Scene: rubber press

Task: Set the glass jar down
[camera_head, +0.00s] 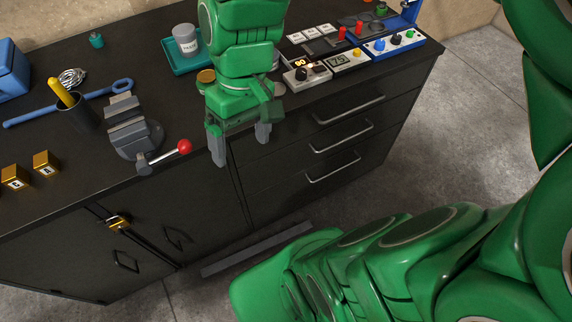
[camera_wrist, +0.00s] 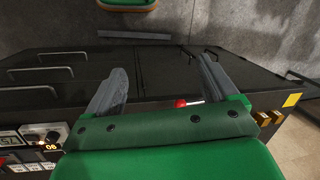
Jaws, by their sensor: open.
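A pale grey jar with a white label (camera_head: 187,42) stands upright on a teal tray (camera_head: 203,67) at the back of the black bench; I take it to be the glass jar. My gripper (camera_head: 240,147) is open, pointing down at the bench's front edge, nearer the camera than the jar and apart from it. In the wrist view my gripper (camera_wrist: 163,67) shows its two grey fingers spread with nothing between them. The jar does not show in the wrist view. My arm hides part of the tray's right side.
A vise (camera_head: 133,128) with a red-knobbed handle (camera_head: 184,146) stands left of my gripper. Control boxes (camera_head: 307,74) line the bench's right front.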

